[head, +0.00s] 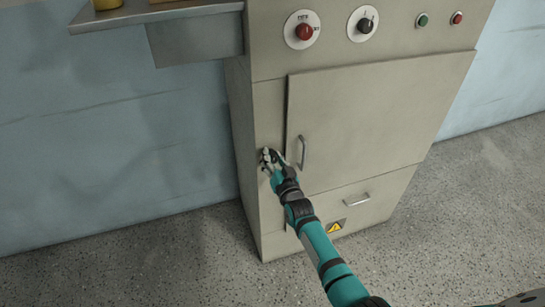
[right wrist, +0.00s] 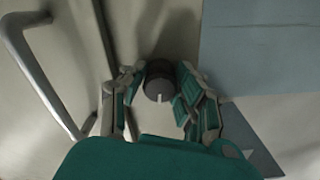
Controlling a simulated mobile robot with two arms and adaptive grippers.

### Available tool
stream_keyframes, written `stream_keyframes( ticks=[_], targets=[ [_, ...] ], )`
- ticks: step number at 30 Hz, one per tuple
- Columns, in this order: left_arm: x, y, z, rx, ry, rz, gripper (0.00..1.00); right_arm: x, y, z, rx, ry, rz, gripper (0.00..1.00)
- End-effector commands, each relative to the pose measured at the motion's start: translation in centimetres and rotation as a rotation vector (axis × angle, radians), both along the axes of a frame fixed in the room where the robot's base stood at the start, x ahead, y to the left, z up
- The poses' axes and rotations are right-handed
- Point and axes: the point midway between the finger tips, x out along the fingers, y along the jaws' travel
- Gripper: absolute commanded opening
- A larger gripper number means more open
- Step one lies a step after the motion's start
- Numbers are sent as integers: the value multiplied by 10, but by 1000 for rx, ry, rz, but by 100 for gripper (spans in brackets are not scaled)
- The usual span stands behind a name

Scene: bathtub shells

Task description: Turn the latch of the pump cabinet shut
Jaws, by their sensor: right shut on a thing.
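The pump cabinet (head: 262,225) stands against the wall, with its door (head: 375,120) lying against the front. The latch is a small dark round knob (right wrist: 159,75) on the frame strip left of the door. A pale mark on it points toward the bottom of the right wrist view. My right gripper (head: 267,158) is at the latch and mostly hides it in the head view. In the right wrist view its fingers (right wrist: 155,92) are shut on the knob from both sides. My left gripper is not in view.
A door handle (head: 303,153) is just right of my right gripper, also in the right wrist view (right wrist: 40,75). Above are a red knob (head: 304,31) and a black dial (head: 366,25). A metal shelf (head: 150,12) juts out at upper left. The speckled floor is clear.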

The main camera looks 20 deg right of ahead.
Motion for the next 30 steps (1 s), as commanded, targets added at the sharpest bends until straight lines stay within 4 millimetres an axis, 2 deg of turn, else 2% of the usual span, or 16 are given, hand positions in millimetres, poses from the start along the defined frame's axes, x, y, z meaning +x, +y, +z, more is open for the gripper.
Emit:
stream_keyframes(
  ticks=[10, 26, 27, 30],
  targets=[
    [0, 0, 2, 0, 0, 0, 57, -1, 0, -2, -131, 0, 0, 0],
    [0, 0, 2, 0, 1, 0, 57, -1, 0, -2, -153, -1, 0, 0],
    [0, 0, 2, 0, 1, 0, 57, -1, 0, -2, -153, -1, 0, 34],
    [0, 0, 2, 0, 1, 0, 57, -1, 0, -2, -152, -1, 0, 47]
  ],
)
